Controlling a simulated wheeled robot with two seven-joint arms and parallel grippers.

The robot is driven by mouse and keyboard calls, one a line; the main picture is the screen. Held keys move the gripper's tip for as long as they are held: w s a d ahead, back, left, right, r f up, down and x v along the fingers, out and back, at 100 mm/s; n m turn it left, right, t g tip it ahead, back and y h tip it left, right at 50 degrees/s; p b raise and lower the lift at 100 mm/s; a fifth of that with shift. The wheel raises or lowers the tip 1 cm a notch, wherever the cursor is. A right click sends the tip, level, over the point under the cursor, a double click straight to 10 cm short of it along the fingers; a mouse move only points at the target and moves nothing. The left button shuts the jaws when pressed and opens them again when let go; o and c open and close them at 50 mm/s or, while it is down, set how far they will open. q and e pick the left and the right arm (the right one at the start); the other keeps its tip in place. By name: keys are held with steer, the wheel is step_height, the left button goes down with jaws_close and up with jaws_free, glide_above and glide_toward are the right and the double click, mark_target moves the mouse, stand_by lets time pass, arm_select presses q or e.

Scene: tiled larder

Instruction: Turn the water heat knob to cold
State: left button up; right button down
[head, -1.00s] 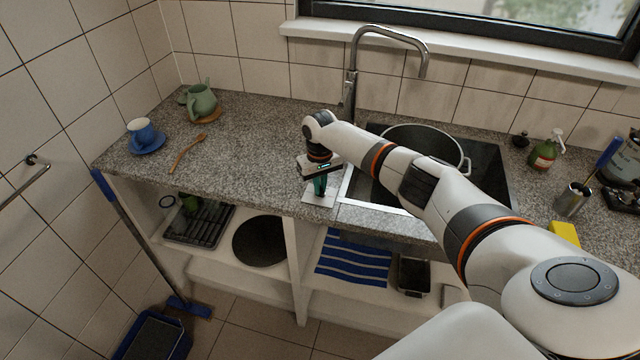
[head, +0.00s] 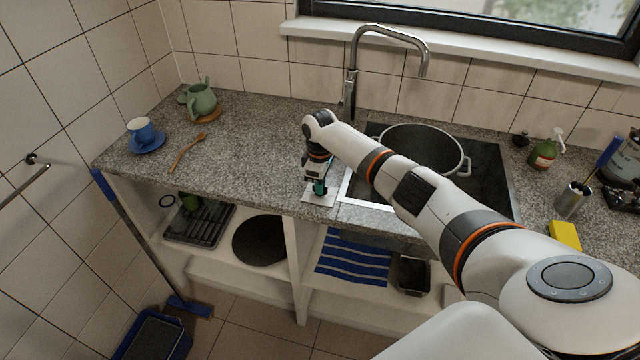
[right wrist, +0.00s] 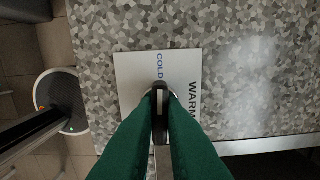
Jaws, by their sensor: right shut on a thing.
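The water heat knob (right wrist: 160,122) is a dark, elongated knob with a pale mark, on a white plate (right wrist: 128,75) lettered COLD and WARM. In the right wrist view its marked end points up the picture, toward the word COLD; WARM is to its right. My right gripper (right wrist: 160,98) has its green fingers shut on the knob, one on each side. In the head view the right gripper (head: 319,187) points down at the plate (head: 313,198) on the front of the counter, and hides the knob. My left gripper is not in view.
A blue cup (head: 141,130), wooden spoon (head: 187,152) and green teapot (head: 201,99) are at the left. The counter (head: 250,150) between is clear.

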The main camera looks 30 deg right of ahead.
steer(key=shift+n, duration=0.4)
steer(key=c, duration=1.5)
jaws_free()
steer(key=shift+r, duration=0.15)
step_height(320, 180, up, 12)
steer(key=b, duration=0.2)
steer(key=shift+b, duration=0.35)
steer(key=shift+f, duration=0.2)
